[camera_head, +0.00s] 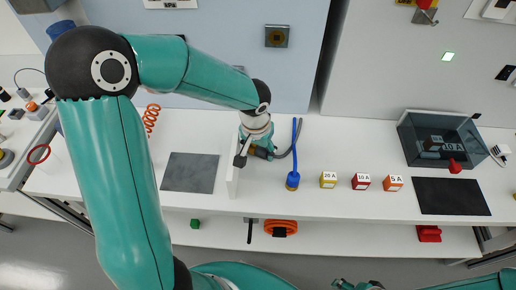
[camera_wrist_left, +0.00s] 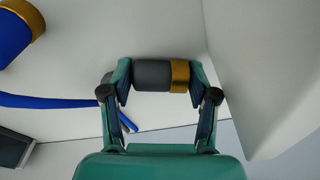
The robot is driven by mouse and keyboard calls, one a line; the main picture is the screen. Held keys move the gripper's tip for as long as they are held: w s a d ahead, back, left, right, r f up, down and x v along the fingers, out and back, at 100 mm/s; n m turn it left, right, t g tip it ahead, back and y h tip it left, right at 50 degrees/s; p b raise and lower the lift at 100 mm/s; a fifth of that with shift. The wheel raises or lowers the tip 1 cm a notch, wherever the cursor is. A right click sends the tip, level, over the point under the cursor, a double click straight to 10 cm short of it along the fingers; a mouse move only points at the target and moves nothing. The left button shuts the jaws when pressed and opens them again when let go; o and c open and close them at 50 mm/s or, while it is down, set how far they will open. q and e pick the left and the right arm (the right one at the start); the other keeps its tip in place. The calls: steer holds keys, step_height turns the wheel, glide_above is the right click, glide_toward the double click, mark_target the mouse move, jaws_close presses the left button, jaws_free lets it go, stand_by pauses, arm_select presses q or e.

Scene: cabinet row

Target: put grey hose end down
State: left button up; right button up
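My left gripper (camera_head: 257,148) is by the table, just right of an upright white panel. In the left wrist view, its two fingers (camera_wrist_left: 162,78) press on both sides of the grey hose end (camera_wrist_left: 152,75), a dark grey cylinder with a brass band. The grey hose end lies crosswise between the fingertips, close to a white surface; whether it touches is unclear. In the head view it is mostly hidden by the gripper, with the grey hose (camera_head: 288,151) curving away to the right. Only a bit of my right gripper (camera_head: 356,285) shows at the bottom edge.
A blue hose end (camera_head: 292,181) stands just right of my left gripper. The white panel (camera_head: 233,172) is close on its left. A dark mat (camera_head: 190,172) lies left.

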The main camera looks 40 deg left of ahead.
arm_select(q)
steer(key=shift+r, duration=0.1)
steer(key=shift+r+p, duration=0.2)
steer(key=shift+p, duration=0.15)
step_height(320, 180, up, 12)
steer(key=s+p, duration=0.1)
steer(key=p, duration=0.1)
steer(key=shift+s+d+r, duration=0.15)
steer(key=shift+s+r, duration=0.1)
steer(key=shift+s, duration=0.1)
stand_by(1.1)
